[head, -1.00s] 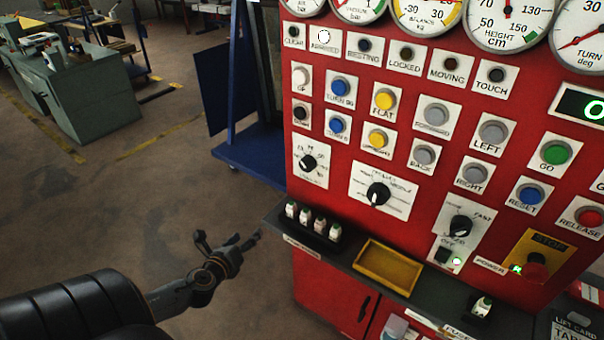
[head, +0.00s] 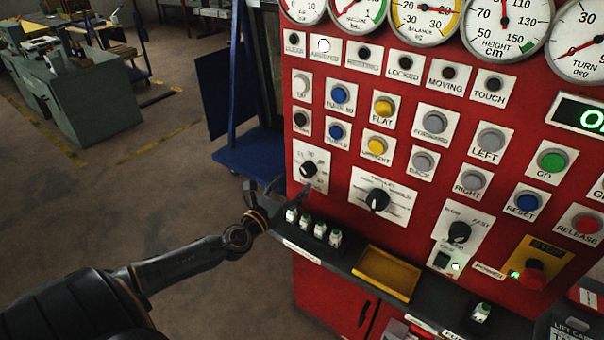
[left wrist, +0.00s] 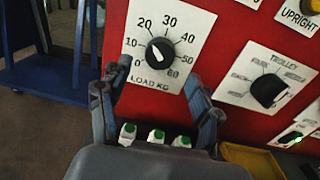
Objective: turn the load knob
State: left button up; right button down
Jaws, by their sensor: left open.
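The load knob (left wrist: 160,51) is a round black knob on a white plate marked LOAD KG, with a scale from 0 to 60. A pale mark on it seems to point to the upper left. In the head view, the load knob (head: 308,170) is at the left of the red panel. My left gripper (head: 277,190) is open and empty, just left of and below the knob. In the left wrist view its fingers (left wrist: 157,76) stand apart on either side of the lower dial plate, with the knob beyond them. My right gripper is out of view.
Several small white blocks with green tops (head: 320,229) stand on the dark ledge below the dial. A yellow tray (head: 412,292) lies to their right. The trolley knob (head: 377,200) is right of the load dial. A blue rack (head: 248,165) stands left of the panel.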

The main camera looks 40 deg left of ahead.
aim_at(305, 173)
pick_arm(q)
jog(key=shift+w+a, duration=0.2)
jog(key=shift+w, duration=2.35)
jog(key=shift+c, duration=0.4)
jog(key=c, duration=1.1)
